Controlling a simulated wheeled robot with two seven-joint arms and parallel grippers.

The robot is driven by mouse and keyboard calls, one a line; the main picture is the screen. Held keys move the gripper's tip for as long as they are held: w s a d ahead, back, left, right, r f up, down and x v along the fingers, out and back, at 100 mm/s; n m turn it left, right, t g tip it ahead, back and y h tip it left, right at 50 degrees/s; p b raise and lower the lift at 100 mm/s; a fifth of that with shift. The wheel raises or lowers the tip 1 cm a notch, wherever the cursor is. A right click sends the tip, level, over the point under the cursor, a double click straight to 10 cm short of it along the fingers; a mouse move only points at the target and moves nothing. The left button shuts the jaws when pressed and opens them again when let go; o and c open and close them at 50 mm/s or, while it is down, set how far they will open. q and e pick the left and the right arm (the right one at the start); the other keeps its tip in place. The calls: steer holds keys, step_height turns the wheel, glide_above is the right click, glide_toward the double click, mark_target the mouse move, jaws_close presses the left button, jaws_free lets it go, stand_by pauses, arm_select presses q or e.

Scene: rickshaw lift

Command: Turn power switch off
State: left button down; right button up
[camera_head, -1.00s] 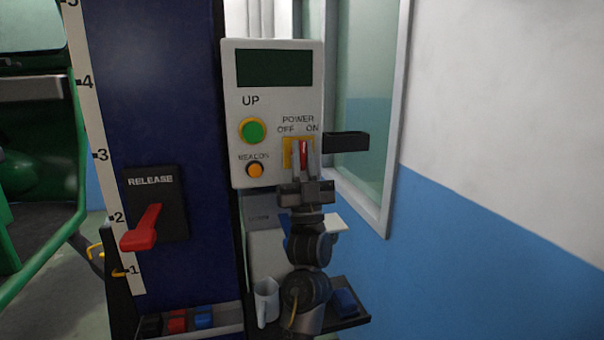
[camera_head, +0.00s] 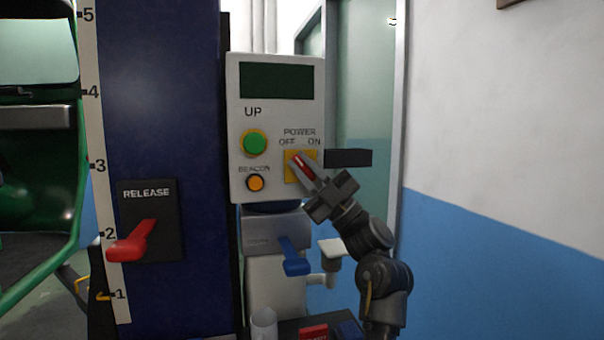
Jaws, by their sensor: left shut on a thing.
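The white control box (camera_head: 236,110) carries a yellow power switch plate (camera_head: 289,171) under the words POWER, OFF and ON. The red switch lever (camera_head: 299,160) leans up and to the left, its tip toward the OFF side. My left gripper (camera_head: 304,169) is shut on the red lever and tilts the same way, reaching in from the lower right. Its fingers hide part of the lever and of the plate. My right gripper is not in view.
The green UP button (camera_head: 254,141) and orange BEACON button (camera_head: 255,183) are left of the switch. A dark bar (camera_head: 348,158) juts out right of the box. A blue lever (camera_head: 294,259) hangs below. A red RELEASE lever (camera_head: 133,241) is on the blue column.

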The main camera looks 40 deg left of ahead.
arm_select(q)
steer(key=shift+w+f, duration=0.1)
steer(key=shift+w, duration=0.05)
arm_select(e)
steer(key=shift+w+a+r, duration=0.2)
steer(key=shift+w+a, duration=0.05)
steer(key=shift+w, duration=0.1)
arm_select(q)
steer(key=c, duration=1.4)
jaws_free()
steer(key=shift+w, duration=0.1)
steer(key=shift+w+a+f, duration=0.1)
steer(key=shift+a, duration=0.05)
steer(key=shift+h, duration=0.3)
